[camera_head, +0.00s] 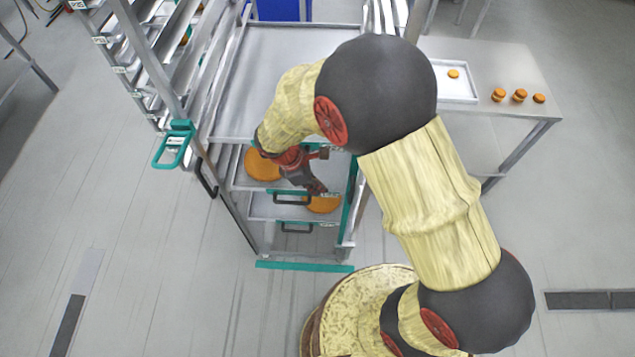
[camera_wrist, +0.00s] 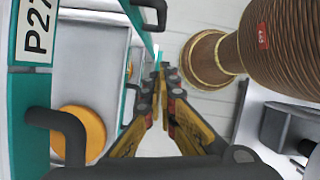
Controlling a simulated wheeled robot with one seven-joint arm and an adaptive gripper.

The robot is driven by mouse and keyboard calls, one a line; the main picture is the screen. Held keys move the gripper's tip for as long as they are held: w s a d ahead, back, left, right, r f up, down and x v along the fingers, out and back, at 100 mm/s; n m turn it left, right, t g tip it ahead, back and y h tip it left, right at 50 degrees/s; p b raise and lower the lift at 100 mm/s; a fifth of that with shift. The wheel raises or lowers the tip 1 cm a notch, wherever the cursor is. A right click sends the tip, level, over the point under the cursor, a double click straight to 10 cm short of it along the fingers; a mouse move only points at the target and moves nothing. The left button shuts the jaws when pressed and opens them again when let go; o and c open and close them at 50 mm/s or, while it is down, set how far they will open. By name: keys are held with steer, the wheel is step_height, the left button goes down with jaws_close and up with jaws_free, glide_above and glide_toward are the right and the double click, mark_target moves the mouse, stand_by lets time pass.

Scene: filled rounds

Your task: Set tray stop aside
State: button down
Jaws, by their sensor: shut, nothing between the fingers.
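A teal upright bar (camera_head: 349,200) stands along the right front side of the tray rack (camera_head: 232,205). A teal looped bracket (camera_head: 172,146) sits at the rack's left post. I cannot tell for sure which teal part is the tray stop. My gripper (camera_head: 320,188) is low at the rack's front, left of the upright bar. In the wrist view, my gripper (camera_wrist: 166,70) has its fingertips together with nothing between them. The tips are close to a thin teal edge (camera_wrist: 138,30); whether they touch it is unclear.
Trays with dark handles (camera_head: 291,199) hold orange rounds (camera_head: 324,204). A teal bar (camera_head: 305,266) crosses the rack's foot. A label plate (camera_wrist: 36,32) is close in the wrist view. A side table (camera_head: 510,70) with small orange rounds (camera_head: 520,95) stands right. Floor left is clear.

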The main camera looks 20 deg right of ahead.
steer(key=d+f+p, duration=0.1)
steer(key=d+f, duration=0.4)
steer(key=d, duration=0.1)
steer(key=shift+s+f+p, duration=0.2)
steer(key=shift+s+p, duration=0.1)
steer(key=shift+s, duration=0.05)
steer(key=shift+d, duration=0.1)
steer(key=d, duration=0.2)
steer(key=s+d, duration=0.2)
steer(key=d, duration=0.1)
steer(key=shift+d+b, duration=0.3)
steer(key=shift+b, duration=0.05)
